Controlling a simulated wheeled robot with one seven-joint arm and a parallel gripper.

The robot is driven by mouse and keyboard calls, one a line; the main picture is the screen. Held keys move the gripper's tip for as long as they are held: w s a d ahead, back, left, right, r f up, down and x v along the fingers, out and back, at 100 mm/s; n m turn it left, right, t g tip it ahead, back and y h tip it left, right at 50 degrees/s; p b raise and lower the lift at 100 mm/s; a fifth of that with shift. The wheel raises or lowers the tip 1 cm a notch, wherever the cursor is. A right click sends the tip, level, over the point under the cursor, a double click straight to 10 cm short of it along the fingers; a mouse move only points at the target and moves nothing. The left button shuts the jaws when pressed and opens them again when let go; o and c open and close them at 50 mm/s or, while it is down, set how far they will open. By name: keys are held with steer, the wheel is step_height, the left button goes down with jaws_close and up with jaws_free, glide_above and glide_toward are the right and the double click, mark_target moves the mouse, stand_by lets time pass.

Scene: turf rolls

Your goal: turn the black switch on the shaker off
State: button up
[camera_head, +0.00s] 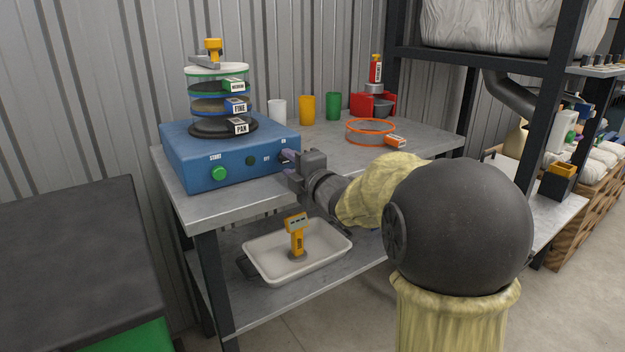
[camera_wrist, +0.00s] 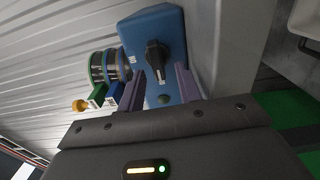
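The blue shaker (camera_head: 225,165) sits on the left end of the grey bench, with a green START button (camera_head: 219,173) on its front. It also fills the middle of the wrist view (camera_wrist: 152,25). The black switch (camera_wrist: 157,57) is a rotary knob with a pale pointer line. It shows just beyond and between the purple-grey fingertips of my gripper (camera_wrist: 161,73). The fingers are apart, and contact with the switch cannot be seen. In the head view my gripper (camera_head: 287,157) is at the right end of the shaker's front and largely hides the switch.
Stacked sieves (camera_head: 224,105) stand on the shaker. White, yellow and green cups (camera_head: 307,110), an orange-rimmed sieve (camera_head: 370,133) and a red device (camera_head: 372,103) stand on the bench. A white tray (camera_head: 325,260) holding a yellow-handled tool is on the lower shelf. A dark table (camera_head: 80,250) is at left.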

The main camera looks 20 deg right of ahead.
steer(key=p+v, duration=0.2)
steer(key=v, duration=1.5)
steer(key=shift+p, duration=0.4)
steer(key=shift+w+d, duration=0.1)
steer(key=shift+w, duration=0.1)
